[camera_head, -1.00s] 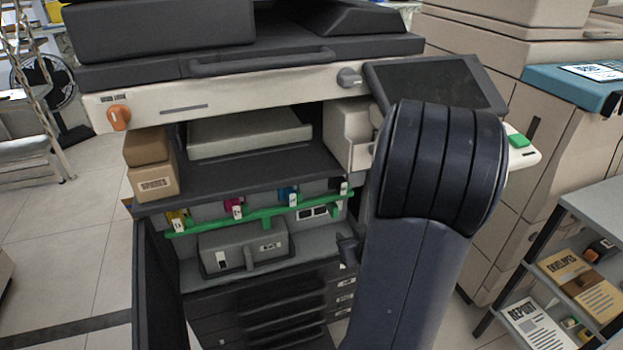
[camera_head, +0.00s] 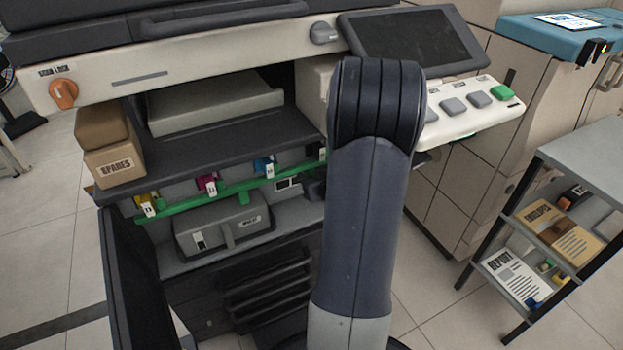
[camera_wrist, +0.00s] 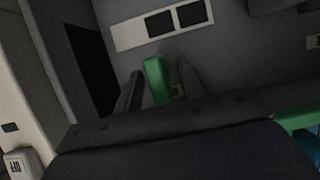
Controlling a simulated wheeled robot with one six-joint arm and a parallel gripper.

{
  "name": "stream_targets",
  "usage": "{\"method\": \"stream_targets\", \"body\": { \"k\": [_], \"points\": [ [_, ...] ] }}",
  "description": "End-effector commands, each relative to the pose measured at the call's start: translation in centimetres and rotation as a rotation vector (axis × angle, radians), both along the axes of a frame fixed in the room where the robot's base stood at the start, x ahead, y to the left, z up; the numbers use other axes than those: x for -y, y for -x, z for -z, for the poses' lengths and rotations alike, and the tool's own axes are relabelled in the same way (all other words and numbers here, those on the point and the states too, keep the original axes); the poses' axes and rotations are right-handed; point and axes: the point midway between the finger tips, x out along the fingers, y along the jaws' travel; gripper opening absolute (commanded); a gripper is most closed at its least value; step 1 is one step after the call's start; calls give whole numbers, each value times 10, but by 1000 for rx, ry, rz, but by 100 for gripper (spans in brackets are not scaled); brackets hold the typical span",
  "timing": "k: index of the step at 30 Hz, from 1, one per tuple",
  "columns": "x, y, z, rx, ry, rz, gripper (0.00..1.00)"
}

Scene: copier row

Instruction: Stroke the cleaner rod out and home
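A green tab-like handle (camera_wrist: 157,78) stands between the two fingers of my gripper (camera_wrist: 158,88) in the wrist view, below a white plate with two dark windows. It looks like the cleaner rod's end, though no label shows. The fingers stand apart with a narrow gap at the right of the handle, so I see no firm grip. In the head view my gripper (camera_head: 315,186) is a dark shape by the right end of the green bar (camera_head: 232,190), inside the open copier. My arm hides part of that area.
The grey box with a handle (camera_head: 222,222) sits below the bar. Coloured cartridges (camera_head: 207,184) line up behind it. The open dark door (camera_head: 138,285) stands at the left. The SPARES box (camera_head: 114,166) is on the shelf above. A control panel (camera_head: 468,103) juts out at the right.

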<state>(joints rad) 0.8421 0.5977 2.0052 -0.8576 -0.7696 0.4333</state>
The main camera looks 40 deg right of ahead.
Motion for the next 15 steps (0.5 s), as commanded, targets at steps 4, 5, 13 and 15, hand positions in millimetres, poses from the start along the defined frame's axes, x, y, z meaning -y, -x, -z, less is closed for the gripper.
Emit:
{"method": "stream_targets", "body": {
  "k": [4, 5, 13, 15],
  "points": [
    [1, -6, 2, 1, 0, -1, 38],
    [1, -6, 2, 1, 0, -1, 38],
    [1, -6, 2, 0, 0, 0, 32],
    [1, -6, 2, 0, 0, 0, 27]
  ]
}}
